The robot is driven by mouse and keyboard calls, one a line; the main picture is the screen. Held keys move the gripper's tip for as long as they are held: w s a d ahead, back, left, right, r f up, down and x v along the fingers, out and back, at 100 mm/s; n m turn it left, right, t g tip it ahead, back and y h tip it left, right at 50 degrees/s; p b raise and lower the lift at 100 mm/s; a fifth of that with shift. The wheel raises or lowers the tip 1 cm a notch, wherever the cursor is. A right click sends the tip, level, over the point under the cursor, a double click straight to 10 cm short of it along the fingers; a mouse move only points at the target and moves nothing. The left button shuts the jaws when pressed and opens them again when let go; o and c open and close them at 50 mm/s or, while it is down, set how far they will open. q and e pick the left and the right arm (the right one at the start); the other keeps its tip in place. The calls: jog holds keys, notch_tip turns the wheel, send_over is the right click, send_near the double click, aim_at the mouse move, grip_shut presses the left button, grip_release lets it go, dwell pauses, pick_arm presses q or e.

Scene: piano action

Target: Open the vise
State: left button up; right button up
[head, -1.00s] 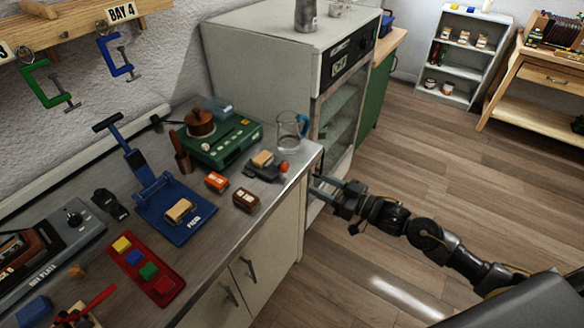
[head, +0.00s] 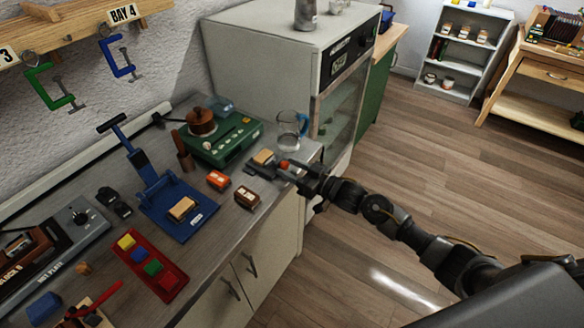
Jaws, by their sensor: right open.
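The small dark grey vise (head: 259,173) sits on the counter near its right corner. A tan block (head: 264,158) is at its top; I cannot tell how tightly the jaws hold it. A round orange-red knob (head: 284,164) shows at the vise's right end. My right gripper (head: 291,170) comes in from the right over the counter's edge. It is open, with its fingertips at the knob; I cannot tell whether they touch it. My left gripper is not in view.
A glass jug (head: 289,128) stands just behind the vise. A dark brown block (head: 246,197) and an orange block (head: 219,180) lie to its left. A green device (head: 222,143) and a blue press (head: 180,207) stand further left. The large grey cabinet (head: 285,50) rises behind.

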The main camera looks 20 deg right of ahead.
jog(key=c, duration=1)
jog(key=shift+o, duration=0.2)
jog(key=shift+n, duration=0.3)
jog(key=n+b, duration=0.2)
jog(key=n, duration=0.3)
jog(key=shift+f, duration=0.1)
jog(key=n+b, duration=0.2)
jog(key=n, duration=0.3)
jog(key=shift+n, duration=0.3)
